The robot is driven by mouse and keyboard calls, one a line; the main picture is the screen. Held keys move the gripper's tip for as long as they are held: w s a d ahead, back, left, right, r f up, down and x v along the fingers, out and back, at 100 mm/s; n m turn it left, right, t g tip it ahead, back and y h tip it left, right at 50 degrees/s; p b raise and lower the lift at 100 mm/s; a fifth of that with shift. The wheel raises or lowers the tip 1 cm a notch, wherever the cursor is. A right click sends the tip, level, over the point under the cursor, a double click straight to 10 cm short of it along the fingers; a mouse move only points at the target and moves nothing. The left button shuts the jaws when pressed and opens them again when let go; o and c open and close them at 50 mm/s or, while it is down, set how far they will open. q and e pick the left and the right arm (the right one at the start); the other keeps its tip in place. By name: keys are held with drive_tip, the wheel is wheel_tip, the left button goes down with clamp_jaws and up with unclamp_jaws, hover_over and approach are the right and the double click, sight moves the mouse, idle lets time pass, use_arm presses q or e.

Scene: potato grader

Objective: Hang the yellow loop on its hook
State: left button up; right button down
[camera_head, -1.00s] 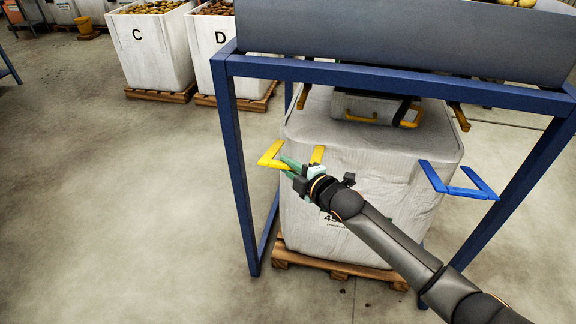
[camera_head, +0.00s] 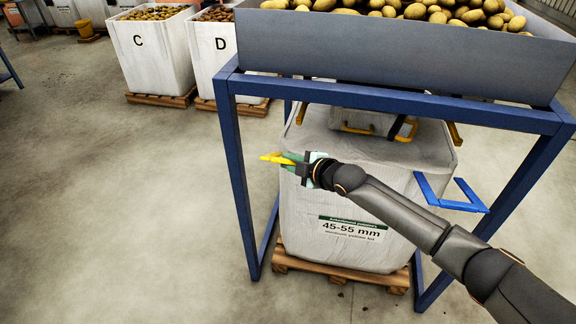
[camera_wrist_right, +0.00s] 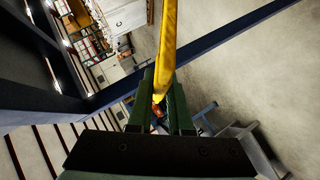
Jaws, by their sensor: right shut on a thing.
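My right gripper (camera_head: 291,160) is shut on the yellow loop (camera_head: 272,157) at the left front corner of a big white bag (camera_head: 330,200). In the head view the loop shows as a thin, flattened shape just beyond the fingertips. In the right wrist view the yellow strap (camera_wrist_right: 166,45) runs up from between the green fingers (camera_wrist_right: 163,98). I cannot tell which hook belongs to the loop. My left gripper is not in view.
A blue frame (camera_head: 235,170) stands around the bag, under a grey trough (camera_head: 400,55) of potatoes (camera_head: 440,13). A grey spout (camera_head: 365,121) with yellow handles meets the bag top.

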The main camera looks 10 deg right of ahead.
use_arm(q)
drive_tip(key=b, duration=0.1)
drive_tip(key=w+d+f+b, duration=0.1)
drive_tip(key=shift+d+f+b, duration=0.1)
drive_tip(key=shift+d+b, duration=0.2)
use_arm(e)
drive_tip(key=w+d+r, duration=0.1)
drive_tip(key=w+r, duration=0.3)
drive_tip(key=r, duration=0.1)
drive_tip(key=shift+w+d, duration=0.3)
drive_tip(key=c, duration=0.8)
unclamp_jaws()
drive_tip(key=shift+f, duration=0.15)
drive_tip(key=shift+c, duration=0.2)
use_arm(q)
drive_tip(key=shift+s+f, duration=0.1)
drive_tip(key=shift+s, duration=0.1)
use_arm(e)
drive_tip(key=shift+s, duration=0.1)
